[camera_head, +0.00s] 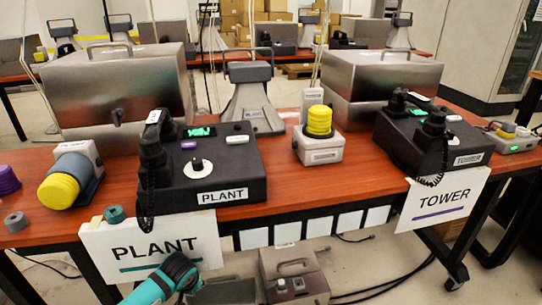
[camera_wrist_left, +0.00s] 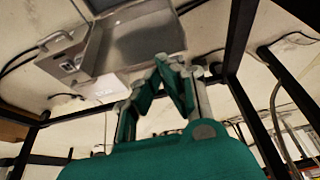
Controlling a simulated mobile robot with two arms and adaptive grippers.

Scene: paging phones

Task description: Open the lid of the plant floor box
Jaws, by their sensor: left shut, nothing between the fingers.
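Two grey metal pieces lie on the floor under the table, and neither shows a readable label. The one with a handle and small front fittings (camera_head: 293,275) also shows in the left wrist view (camera_wrist_left: 62,62). Beside it is a plainer grey piece (camera_head: 225,292), partly behind my teal left arm; it seems to be the panel in the left wrist view (camera_wrist_left: 140,40). I cannot tell which is the plant floor box, or how its lid stands. My left gripper (camera_wrist_left: 168,68) is shut and empty, apart from both pieces. My right gripper is not in view.
Above, the wooden table carries the PLANT phone console (camera_head: 215,175), the TOWER console (camera_head: 435,140) and a yellow-topped beacon (camera_head: 319,122). A PLANT sign (camera_head: 155,245) hangs at the front edge. Dark table legs (camera_wrist_left: 240,30) and floor cables surround the low space.

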